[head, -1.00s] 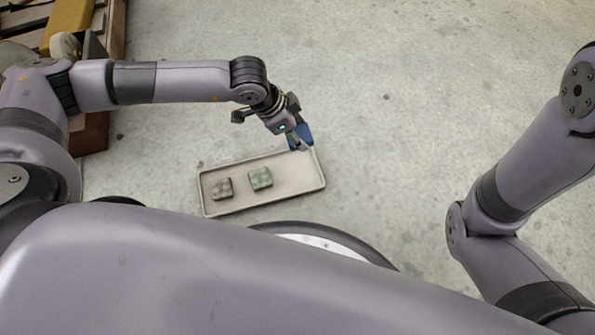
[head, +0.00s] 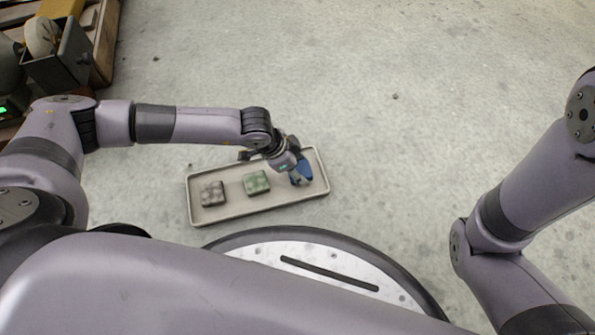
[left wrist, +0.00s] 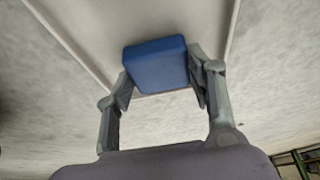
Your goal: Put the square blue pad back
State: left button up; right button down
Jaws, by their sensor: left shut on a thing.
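The square blue pad (head: 301,174) is between the fingers of my left gripper (head: 297,177), which is shut on it. In the head view it is over the right end of the beige tray (head: 229,212), right of the green pad. In the left wrist view the blue pad (left wrist: 156,64) sits between both fingertips (left wrist: 160,85), with the tray (left wrist: 95,25) beyond it. I cannot tell whether the pad touches the tray floor. A green checked pad (head: 257,182) lies mid-tray and a grey checked pad (head: 213,193) lies at its left. My right gripper is out of view.
The tray lies on a grey concrete floor (head: 400,150) that is open behind it and to its right. A wooden pallet-like stand (head: 103,40) with a dark box (head: 62,62) stands at the upper left.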

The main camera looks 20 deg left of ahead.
pick_arm(q)
jog(key=shift+f, duration=0.25)
jog(key=o, duration=1.2)
jog(key=shift+f, duration=0.1)
jog(key=p+v, duration=0.8)
jog(key=v, duration=0.4)
